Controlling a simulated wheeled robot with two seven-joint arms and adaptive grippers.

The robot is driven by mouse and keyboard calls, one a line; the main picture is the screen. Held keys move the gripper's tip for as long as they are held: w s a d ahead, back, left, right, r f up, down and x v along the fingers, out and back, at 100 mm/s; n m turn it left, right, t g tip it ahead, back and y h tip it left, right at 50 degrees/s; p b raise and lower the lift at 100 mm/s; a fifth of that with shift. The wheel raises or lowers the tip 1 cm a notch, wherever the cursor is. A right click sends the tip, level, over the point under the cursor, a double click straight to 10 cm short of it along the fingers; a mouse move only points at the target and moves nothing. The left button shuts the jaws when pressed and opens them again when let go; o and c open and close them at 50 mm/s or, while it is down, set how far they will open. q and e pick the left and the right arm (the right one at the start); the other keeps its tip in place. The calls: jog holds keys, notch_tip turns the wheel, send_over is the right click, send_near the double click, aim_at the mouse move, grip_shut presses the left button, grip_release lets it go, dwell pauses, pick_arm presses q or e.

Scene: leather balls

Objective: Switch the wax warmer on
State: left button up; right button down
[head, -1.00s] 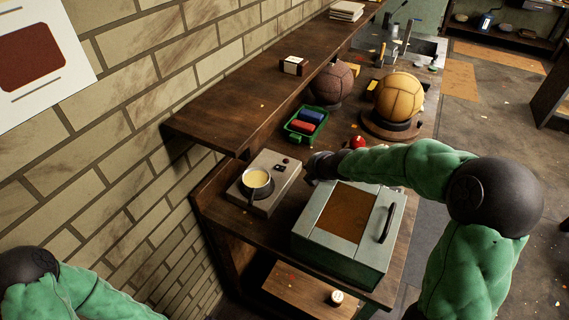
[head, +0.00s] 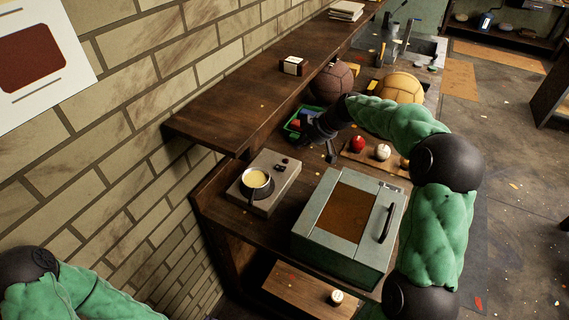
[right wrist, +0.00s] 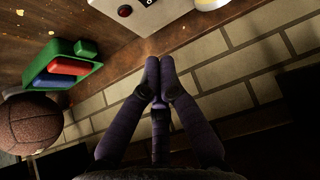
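The wax warmer (head: 284,196) is a grey-beige box on the lower wooden bench, with a dark pot of pale yellow wax (head: 257,178) on its top. Small dark controls (head: 282,164) sit at its far end. In the right wrist view, the warmer's edge (right wrist: 165,20) shows at the top with a round red button or lamp (right wrist: 125,11) and part of a dark switch (right wrist: 147,2). My right gripper (head: 312,134) is beyond the warmer, beside the green tray and apart from the warmer. Its fingertips (right wrist: 159,70) are together and empty. My left gripper is out of view.
A green tray (right wrist: 93,66) with red and blue pieces is close to my right gripper. A grey-green box (head: 318,247) with a handle stands right of the warmer. A wooden shelf (head: 235,100) overhangs behind. Leather balls (head: 330,84) stand farther back.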

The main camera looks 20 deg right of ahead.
jog(key=b, duration=0.2)
send_over(278, 168)
jog(key=s+d, duration=0.1)
jog(key=s, duration=0.1)
jog(key=f, duration=0.8)
jog(key=shift+w+d, duration=0.15)
jog(key=shift+w, duration=0.05)
notch_tip(278, 168, down, 2)
jog(key=shift+s+d+f, duration=0.1)
jog(key=shift+f, duration=0.15)
jog(key=shift+d+f+b, duration=0.1)
jog(key=shift+f+b, duration=0.3)
jog(key=shift+f, duration=0.35)
jog(key=shift+s, duration=0.1)
